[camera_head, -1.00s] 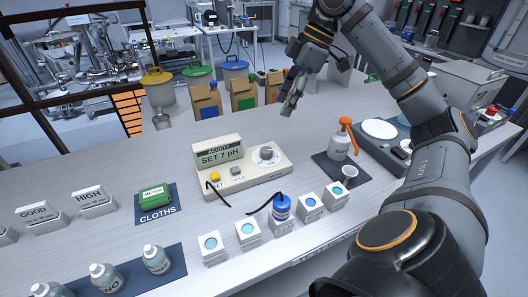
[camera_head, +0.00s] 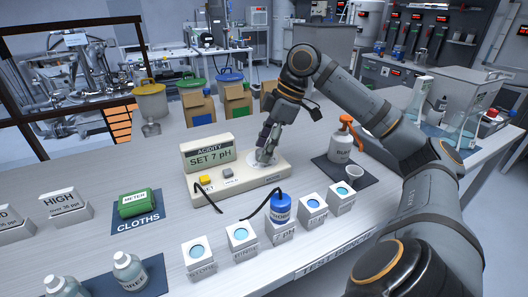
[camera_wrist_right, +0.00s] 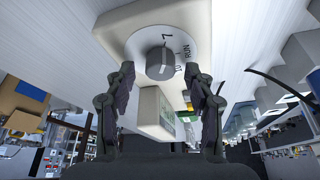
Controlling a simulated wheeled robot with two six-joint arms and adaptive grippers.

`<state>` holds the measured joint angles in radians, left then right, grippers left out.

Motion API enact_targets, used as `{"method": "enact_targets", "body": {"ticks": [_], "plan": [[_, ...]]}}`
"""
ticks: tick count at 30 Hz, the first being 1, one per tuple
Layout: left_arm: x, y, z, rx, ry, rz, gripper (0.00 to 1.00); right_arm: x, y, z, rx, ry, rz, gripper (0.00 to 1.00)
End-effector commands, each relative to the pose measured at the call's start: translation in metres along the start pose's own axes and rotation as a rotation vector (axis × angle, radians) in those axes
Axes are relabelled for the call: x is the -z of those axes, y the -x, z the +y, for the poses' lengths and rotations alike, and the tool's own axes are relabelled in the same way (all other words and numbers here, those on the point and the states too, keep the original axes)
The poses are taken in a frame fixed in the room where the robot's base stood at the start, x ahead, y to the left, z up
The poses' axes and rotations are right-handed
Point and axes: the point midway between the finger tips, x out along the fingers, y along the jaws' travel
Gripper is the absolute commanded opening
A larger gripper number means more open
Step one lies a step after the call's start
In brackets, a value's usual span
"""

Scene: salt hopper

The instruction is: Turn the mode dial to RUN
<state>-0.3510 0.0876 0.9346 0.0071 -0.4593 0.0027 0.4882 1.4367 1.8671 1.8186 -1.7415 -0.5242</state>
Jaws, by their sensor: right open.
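The acidity meter (camera_head: 240,184) is a cream console on the bench with a display (camera_head: 209,158) reading "SET 7 pH". Its grey dial (camera_wrist_right: 160,63) sits on a round white plate with marks including 7, RUN and what looks like 10. I cannot tell for sure which mark the dial points at. My right gripper (camera_head: 264,156) reaches down over the dial and mostly hides it in the head view. In the right wrist view the fingers (camera_wrist_right: 160,74) are open, one on either side of the dial, holding nothing; contact is not clear. My left gripper is out of view.
A yellow button (camera_head: 205,180) and a grey button (camera_head: 228,172) are left of the dial. A blue-capped bottle (camera_head: 280,208) with a black cable stands in front among white boxes.

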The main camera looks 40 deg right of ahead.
Motion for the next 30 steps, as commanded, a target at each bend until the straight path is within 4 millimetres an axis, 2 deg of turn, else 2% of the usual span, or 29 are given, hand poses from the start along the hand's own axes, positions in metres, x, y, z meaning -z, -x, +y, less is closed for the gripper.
{"method": "enact_targets", "body": {"ticks": [10, 21, 22, 30], "plan": [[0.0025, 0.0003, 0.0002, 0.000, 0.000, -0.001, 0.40, 0.0003, -0.0052, -0.0002, 0.000, 0.001, 0.001, 0.53], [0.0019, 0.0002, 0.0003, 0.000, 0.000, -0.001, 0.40, 0.0002, -0.0050, -0.0001, 0.000, 0.000, 0.000, 0.03], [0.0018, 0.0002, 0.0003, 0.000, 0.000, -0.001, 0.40, 0.0002, -0.0049, -0.0001, 0.000, 0.000, 0.000, 0.00], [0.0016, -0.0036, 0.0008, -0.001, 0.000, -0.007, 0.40, -0.0006, -0.0060, 0.0001, -0.015, -0.030, -0.001, 0.00]]}}
